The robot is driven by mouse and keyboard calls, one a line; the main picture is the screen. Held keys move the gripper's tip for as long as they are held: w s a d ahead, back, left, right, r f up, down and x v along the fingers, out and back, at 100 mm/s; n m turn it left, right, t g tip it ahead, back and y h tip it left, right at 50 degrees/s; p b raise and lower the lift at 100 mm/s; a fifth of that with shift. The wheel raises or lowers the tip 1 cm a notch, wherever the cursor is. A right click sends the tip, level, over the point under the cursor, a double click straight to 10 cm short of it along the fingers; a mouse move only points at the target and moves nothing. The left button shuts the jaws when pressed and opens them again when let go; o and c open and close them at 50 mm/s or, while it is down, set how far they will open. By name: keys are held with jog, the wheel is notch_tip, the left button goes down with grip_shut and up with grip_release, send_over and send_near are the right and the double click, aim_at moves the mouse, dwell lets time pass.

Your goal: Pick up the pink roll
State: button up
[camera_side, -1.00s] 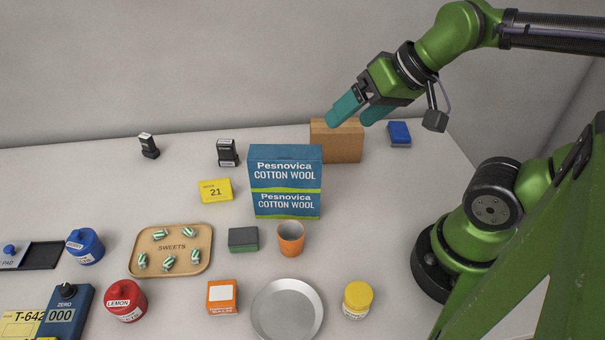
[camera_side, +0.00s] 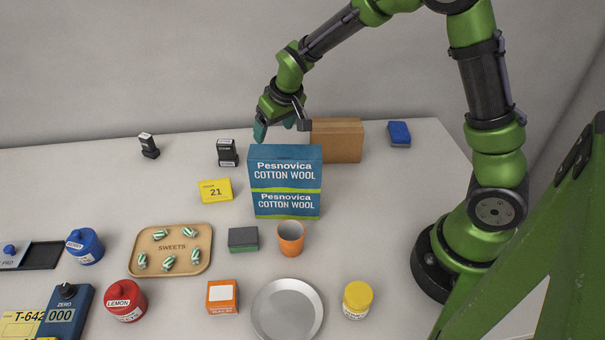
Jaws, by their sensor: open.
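No pink roll shows in the side view. The blue Pesnovica cotton wool box (camera_side: 285,181) stands upright near the middle of the counter and hides what is directly behind it. My gripper (camera_side: 274,133) points down just behind the top of this box, with its teal fingers apart. The fingertips are partly hidden or close to the box's top edge, and I see nothing between them.
A brown cardboard box (camera_side: 337,141) stands just right of my gripper. A blue sponge-like block (camera_side: 399,134) lies further right. Black stamps (camera_side: 227,152) stand to the left. The sweets tray (camera_side: 207,264), orange cup (camera_side: 291,238) and metal plate (camera_side: 262,325) are in front.

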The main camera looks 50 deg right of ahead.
notch_tip(320, 180, down, 4)
jog(key=shift+s+f, duration=0.1)
jog(key=x, duration=0.5)
jog(key=shift+s+f, duration=0.1)
jog(key=shift+s, duration=0.3)
jog(key=shift+c, duration=0.3)
jog(key=c, duration=1)
